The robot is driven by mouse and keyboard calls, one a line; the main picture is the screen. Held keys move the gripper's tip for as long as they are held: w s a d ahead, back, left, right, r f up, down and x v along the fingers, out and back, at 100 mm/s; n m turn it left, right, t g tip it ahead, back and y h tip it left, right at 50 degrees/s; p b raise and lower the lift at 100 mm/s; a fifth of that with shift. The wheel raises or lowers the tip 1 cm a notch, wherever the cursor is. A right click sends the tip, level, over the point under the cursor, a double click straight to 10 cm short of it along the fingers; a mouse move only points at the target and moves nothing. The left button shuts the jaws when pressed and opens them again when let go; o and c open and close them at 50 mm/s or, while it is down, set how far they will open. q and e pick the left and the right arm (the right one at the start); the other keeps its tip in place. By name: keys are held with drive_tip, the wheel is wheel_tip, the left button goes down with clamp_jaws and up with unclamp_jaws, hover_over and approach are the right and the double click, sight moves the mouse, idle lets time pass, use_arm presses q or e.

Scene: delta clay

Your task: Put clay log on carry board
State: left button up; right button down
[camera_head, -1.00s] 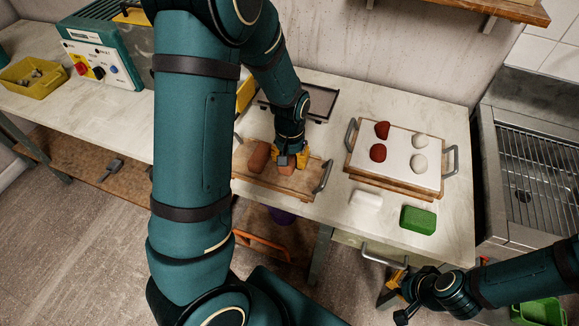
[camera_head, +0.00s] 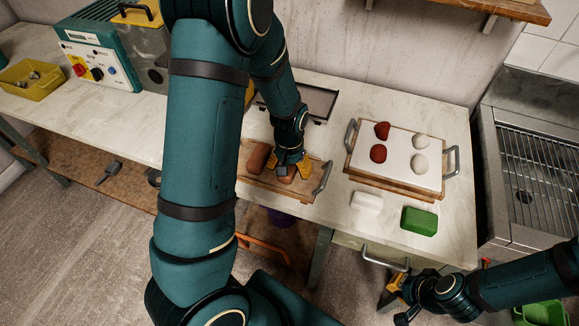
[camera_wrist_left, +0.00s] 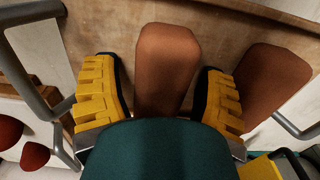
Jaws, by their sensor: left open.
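Two brown clay logs lie side by side on the wooden carry board (camera_head: 262,186), which has metal handles. The left log (camera_head: 258,157) is clear of the fingers; it also shows at the right in the left wrist view (camera_wrist_left: 268,82). The other log (camera_head: 286,175) is partly hidden by my left gripper (camera_head: 294,173) in the head view. In the left wrist view this log (camera_wrist_left: 166,70) lies between the open yellow fingers, with gaps on both sides. My right gripper (camera_head: 393,291) is low at the bottom right; its opening is unclear.
A second board (camera_head: 351,178) with a white top, handles and several red and white lumps stands to the right. A white block (camera_head: 366,201) and a green block (camera_head: 419,218) lie in front of it. A dark tray (camera_head: 318,102) is behind. A panelled machine (camera_head: 98,60) stands left.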

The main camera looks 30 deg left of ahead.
use_arm(q)
drive_tip(key=shift+r, duration=0.15)
drive_tip(key=shift+r, duration=0.3)
wheel_tip(320, 180, up, 12)
drive_tip(key=p, duration=0.3)
drive_tip(key=shift+f, duration=0.25)
drive_tip(key=shift+s+f, duration=0.1)
drive_tip(key=shift+s, duration=0.05)
